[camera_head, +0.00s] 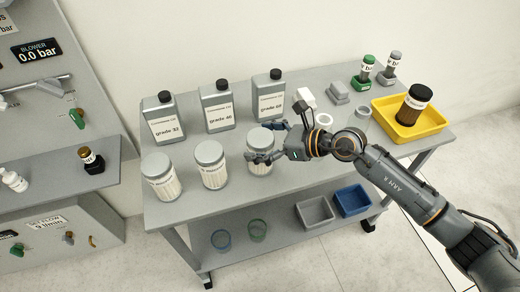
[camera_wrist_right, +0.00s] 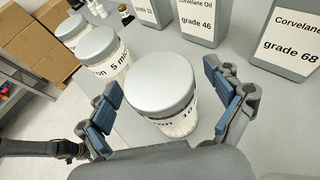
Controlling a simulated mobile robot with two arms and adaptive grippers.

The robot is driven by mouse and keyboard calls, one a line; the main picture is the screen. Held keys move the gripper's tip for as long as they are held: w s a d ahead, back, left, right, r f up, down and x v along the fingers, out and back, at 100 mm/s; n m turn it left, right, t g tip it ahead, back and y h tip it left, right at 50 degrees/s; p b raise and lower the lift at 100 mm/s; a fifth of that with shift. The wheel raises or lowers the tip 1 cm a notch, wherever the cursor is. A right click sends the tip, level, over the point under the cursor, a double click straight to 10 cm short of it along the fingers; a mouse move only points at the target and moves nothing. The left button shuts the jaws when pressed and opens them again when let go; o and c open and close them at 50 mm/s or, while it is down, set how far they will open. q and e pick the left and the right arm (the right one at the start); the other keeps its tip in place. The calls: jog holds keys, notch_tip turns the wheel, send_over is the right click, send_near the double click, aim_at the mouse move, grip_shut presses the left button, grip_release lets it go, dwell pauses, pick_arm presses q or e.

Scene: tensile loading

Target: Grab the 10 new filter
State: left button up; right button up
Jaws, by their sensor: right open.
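The filter marked 10 (camera_wrist_right: 165,85) is a white canister with a grey lid, sitting upright in the right wrist view. In the head view it is the rightmost of three canisters (camera_head: 260,140) at the table's front left, partly covered by my gripper. My right gripper (camera_head: 279,133) is open at this canister. In the right wrist view its blue-padded fingers (camera_wrist_right: 162,82) stand apart on either side of the canister, with visible gaps. I cannot tell how deep the fingers reach. My left gripper is not in view.
Two similar canisters (camera_head: 211,165) stand to the left, one marked 5 (camera_wrist_right: 97,52). Grey oil bottles (camera_head: 217,107) line up behind. A yellow tray (camera_head: 437,120) with a brown filter (camera_head: 413,104) stands at the right. Grey and blue bins (camera_head: 353,200) are on the lower shelf.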

jog(key=c, duration=1.5)
jog(key=shift+r, duration=0.2)
